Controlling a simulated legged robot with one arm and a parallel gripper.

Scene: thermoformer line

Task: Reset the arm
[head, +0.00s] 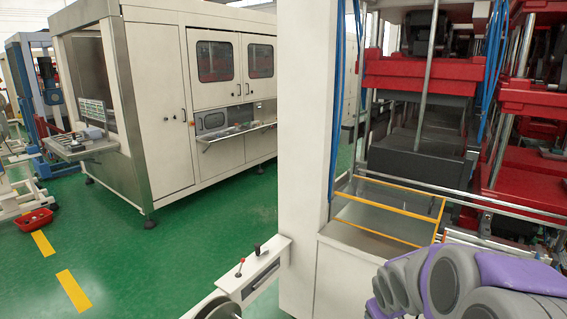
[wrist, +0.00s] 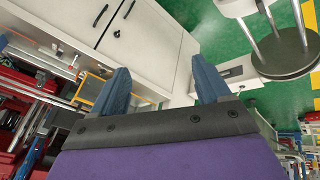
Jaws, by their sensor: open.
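My gripper (wrist: 162,90) shows in the wrist view with its two blue fingers spread wide apart. Nothing is between the fingers. The wrist view is tilted, with a white cabinet (wrist: 160,45) beyond the fingertips. In the head view, part of my purple and grey arm is folded at the lower right corner. The gripper itself cannot be made out in the head view.
A white machine column (head: 306,130) stands close ahead. Right of it are red machine frames (head: 409,77) and a yellow rail frame (head: 400,210). A control bracket (head: 255,270) juts out low in front. Green floor (head: 180,250) is open at left, with a red bin (head: 35,220).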

